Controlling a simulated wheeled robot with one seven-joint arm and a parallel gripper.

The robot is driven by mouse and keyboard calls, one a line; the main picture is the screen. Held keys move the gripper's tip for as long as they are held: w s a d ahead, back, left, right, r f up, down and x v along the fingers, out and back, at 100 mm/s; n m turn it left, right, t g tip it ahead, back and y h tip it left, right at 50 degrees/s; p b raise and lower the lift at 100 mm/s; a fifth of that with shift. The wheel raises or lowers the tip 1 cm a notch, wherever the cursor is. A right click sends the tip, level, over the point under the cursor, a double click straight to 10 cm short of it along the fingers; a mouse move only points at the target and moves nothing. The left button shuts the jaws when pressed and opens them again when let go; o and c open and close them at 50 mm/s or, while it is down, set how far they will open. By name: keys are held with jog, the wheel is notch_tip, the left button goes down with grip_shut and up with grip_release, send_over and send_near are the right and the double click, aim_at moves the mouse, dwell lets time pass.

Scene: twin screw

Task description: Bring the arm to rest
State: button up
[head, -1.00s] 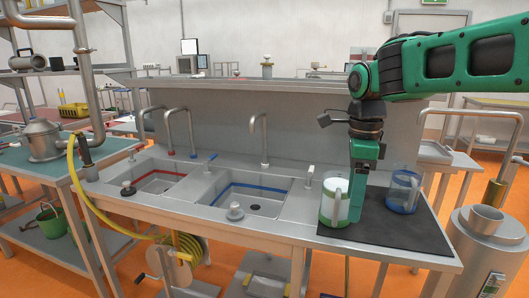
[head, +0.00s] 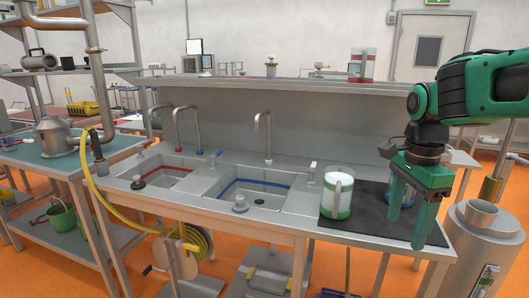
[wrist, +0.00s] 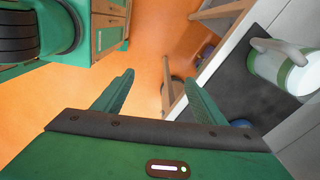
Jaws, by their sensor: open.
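My gripper (head: 408,226) hangs fingers-down at the right end of the sink bench, over the right part of the dark mat (head: 370,212). Its two green fingers are apart with nothing between them; the wrist view shows the open gripper (wrist: 160,76) above orange floor beside the bench edge. My forearm reaches in from the right. A white jug with green bands (head: 337,195) stands upright on the mat, left of the gripper and apart from it. A blue clear jug (head: 405,198) is mostly hidden behind the fingers.
The steel bench holds two sinks, one with a red line (head: 168,178) and one with a blue line (head: 255,190), with taps behind. A steel cylinder (head: 474,240) stands on the floor at right, close to the gripper. A raised back shelf (head: 300,88) runs behind the bench.

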jog(key=s+d+f+n, duration=0.5)
jog(key=s, duration=0.4)
jog(key=s+d+f+n, duration=0.4)
jog(key=s+d+n, duration=0.1)
jog(key=s, duration=0.5)
jog(key=shift+d+f+n, duration=0.35)
jog(key=shift+n, duration=0.05)
jog(key=shift+w+f, duration=0.25)
jog(key=shift+w, duration=0.35)
